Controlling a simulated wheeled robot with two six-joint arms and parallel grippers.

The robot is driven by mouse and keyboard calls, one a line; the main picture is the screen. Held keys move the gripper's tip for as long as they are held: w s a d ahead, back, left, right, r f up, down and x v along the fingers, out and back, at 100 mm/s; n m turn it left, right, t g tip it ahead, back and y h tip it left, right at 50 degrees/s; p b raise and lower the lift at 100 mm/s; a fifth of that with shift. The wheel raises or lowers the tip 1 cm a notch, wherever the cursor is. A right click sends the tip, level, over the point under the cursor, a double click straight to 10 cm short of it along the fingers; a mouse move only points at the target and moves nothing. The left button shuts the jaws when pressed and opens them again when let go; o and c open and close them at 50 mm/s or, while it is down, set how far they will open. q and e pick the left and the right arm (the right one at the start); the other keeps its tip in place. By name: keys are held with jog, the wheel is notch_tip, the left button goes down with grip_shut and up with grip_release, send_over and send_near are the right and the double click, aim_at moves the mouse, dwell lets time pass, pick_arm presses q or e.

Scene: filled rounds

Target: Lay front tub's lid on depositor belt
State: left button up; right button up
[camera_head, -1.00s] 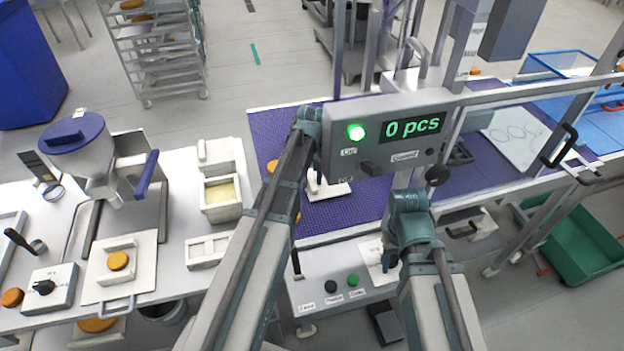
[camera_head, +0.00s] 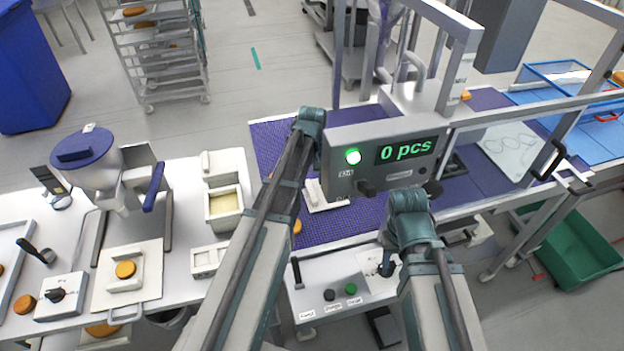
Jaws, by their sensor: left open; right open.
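On the left table stands an open white tub (camera_head: 224,208) with a pale yellow filling. A white block-shaped piece (camera_head: 222,165) is just behind it. Nearer me is another white tub (camera_head: 208,259), partly hidden by my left arm; its lid is hard to make out. The purple depositor belt (camera_head: 345,222) lies beyond my arms, with a flat white piece on it (camera_head: 328,198). My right gripper (camera_head: 387,268) is open, over the control panel, apart from the tubs.
A display box reading 0 pcs (camera_head: 385,153) stands above the belt and hides part of it. A green crate (camera_head: 580,250) is on the floor at right.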

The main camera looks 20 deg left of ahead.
pick_arm(q)
notch_tip(320, 180, up, 7)
jog(key=p, duration=0.5)
jog(key=shift+p, duration=0.35)
pick_arm(e)
notch_tip(320, 180, up, 7)
pick_arm(q)
jog(key=shift+s+f, duration=0.1)
pick_arm(e)
jog(key=shift+s+f, duration=0.1)
jog(key=shift+f, duration=0.05)
